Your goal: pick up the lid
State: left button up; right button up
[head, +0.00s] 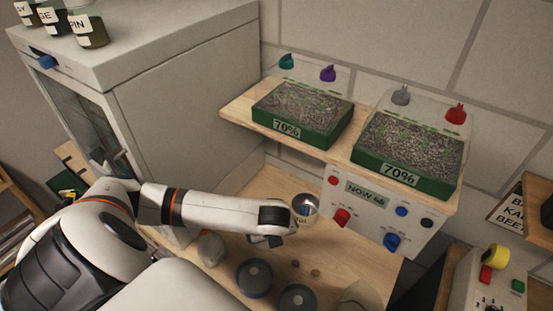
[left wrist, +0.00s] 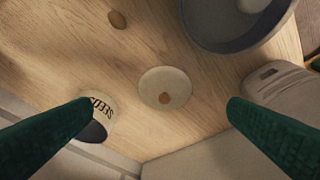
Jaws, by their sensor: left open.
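The lid (left wrist: 150,82) is a pale round disc with a small brown knob, lying on the wooden bench in the middle of the left wrist view. In the head view it is not visible, apparently hidden under my left gripper (head: 268,241). My left gripper is open and empty, pointing down at the bench. Its two green fingers (left wrist: 160,102) stand on either side of the lid in the wrist picture, with a gap on both sides. How high they are above the lid is hard to tell. My right gripper is not in view.
A jar labelled SEEDS (left wrist: 101,108) stands beside the left finger. A grey round dish (left wrist: 215,42) and a pale container (left wrist: 283,92) are on the other side. A shelf (head: 240,112) with green seed trays and a control panel (head: 372,212) stand behind.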

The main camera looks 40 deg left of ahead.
pick_arm(q)
jog(key=w+a, duration=0.1)
jog(key=a, duration=0.1)
send_over(267, 242)
jog(key=shift+m+y, duration=0.3)
jog(key=shift+m, duration=0.1)
jog(key=f, duration=0.3)
jog(key=s+f, duration=0.1)
jog(key=f, duration=0.1)
jog(key=shift+d+f, duration=0.1)
jog(key=shift+d, duration=0.1)
jog(key=shift+w+a+f, duration=0.15)
jog(key=shift+w+f, duration=0.3)
jog(key=shift+f, duration=0.1)
jog(key=b+x, duration=0.2)
jog(key=x, duration=0.2)
jog(key=shift+w+a+f+b, duration=0.15)
jog(key=shift+f+b, duration=0.2)
jog(key=shift+b, duration=0.3)
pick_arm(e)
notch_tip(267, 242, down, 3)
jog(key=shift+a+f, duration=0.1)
pick_arm(q)
jog(key=shift+r, duration=0.1)
